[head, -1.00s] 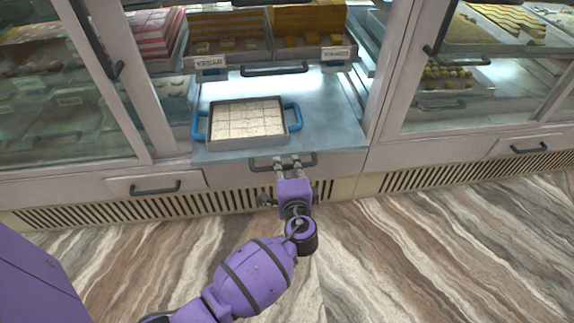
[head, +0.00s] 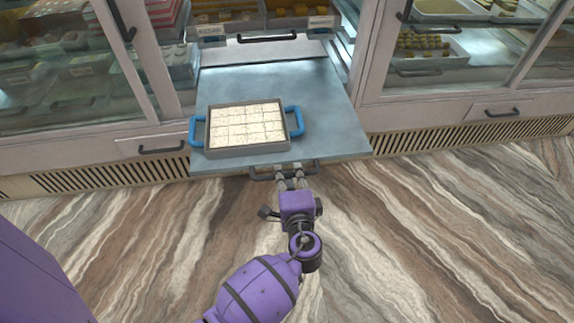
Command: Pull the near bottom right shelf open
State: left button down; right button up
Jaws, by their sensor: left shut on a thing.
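The bottom shelf (head: 325,110) is a flat grey-blue panel that sticks out of the counter over the floor. Its dark bar handle (head: 262,174) is on its front edge. My left gripper (head: 289,170) is shut on this handle, with the purple arm reaching up from the bottom. A tray of white square sweets (head: 207,152) with blue handles rests on the left part of the shelf. My right gripper is not in view.
An upper shelf with a dark handle (head: 267,38) holds boxes of sweets behind. Glass doors flank the opening, with closed drawers below at left (head: 160,147) and right (head: 500,112). The marbled floor (head: 430,240) in front is clear.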

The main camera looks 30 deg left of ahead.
pick_arm(q)
jog(key=shift+f+v, duration=0.15)
jog(key=shift+v, duration=0.55)
jog(key=shift+f+v, duration=0.15)
jog(key=shift+v, duration=0.55)
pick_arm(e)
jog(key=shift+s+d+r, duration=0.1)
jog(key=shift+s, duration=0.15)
pick_arm(q)
jog(key=c, duration=1.8)
grip_release()
jog(key=shift+o, duration=0.2)
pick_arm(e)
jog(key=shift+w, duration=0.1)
